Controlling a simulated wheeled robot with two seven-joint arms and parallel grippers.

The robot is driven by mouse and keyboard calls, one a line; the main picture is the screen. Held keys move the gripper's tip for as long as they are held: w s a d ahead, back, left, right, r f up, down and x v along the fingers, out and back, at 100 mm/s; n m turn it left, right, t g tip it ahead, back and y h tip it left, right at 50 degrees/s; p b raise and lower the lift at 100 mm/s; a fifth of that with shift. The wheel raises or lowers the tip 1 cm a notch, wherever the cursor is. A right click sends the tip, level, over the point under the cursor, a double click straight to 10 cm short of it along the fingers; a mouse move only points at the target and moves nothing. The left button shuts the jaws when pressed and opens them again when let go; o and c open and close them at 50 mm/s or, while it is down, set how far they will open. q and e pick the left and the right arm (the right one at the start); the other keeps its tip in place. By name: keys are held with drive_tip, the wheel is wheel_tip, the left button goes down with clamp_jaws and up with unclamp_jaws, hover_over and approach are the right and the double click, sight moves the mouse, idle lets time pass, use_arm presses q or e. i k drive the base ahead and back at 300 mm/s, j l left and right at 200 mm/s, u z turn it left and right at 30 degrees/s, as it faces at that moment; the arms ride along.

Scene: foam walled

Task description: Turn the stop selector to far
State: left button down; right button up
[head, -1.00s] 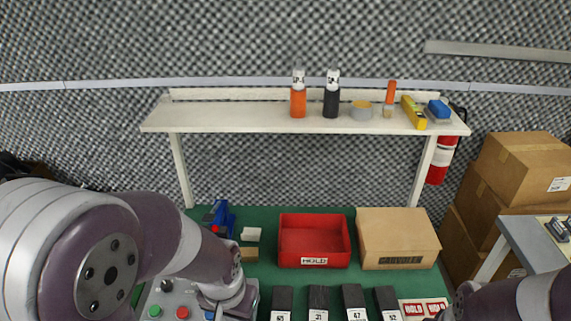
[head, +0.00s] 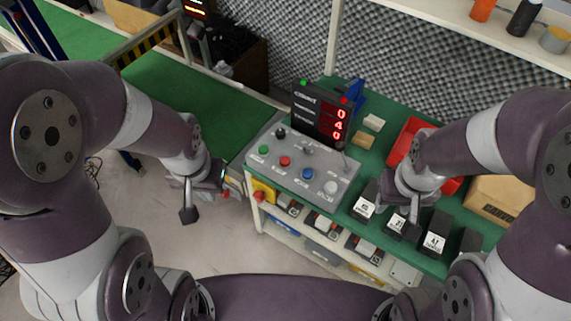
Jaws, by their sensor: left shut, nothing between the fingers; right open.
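A grey control box (head: 268,171) sits on the green bench top in the head view. Its top carries green, red, blue and white buttons, a black knob (head: 281,133) and a grey lever-like control (head: 307,150). The labels are too small to read, so I cannot tell which control is the stop selector. A black display (head: 318,116) behind it shows red digits. My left gripper (head: 188,214) is shut and empty, left of the box over the floor gap. My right gripper (head: 400,212) is open, right of the box above the black labelled blocks.
A red bin (head: 402,147) and a cardboard box (head: 497,203) lie behind my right arm. A green conveyor (head: 200,95) runs at the left. A yellow box with a red button (head: 261,193) is on the bench's front edge. Shelves hold items below.

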sight(309, 148)
drive_tip(key=i+l+z, duration=0.1)
drive_tip(key=z, duration=0.3)
drive_tip(key=i+l+z, duration=0.15)
drive_tip(key=l+z, duration=0.25)
drive_tip(key=j, duration=0.1)
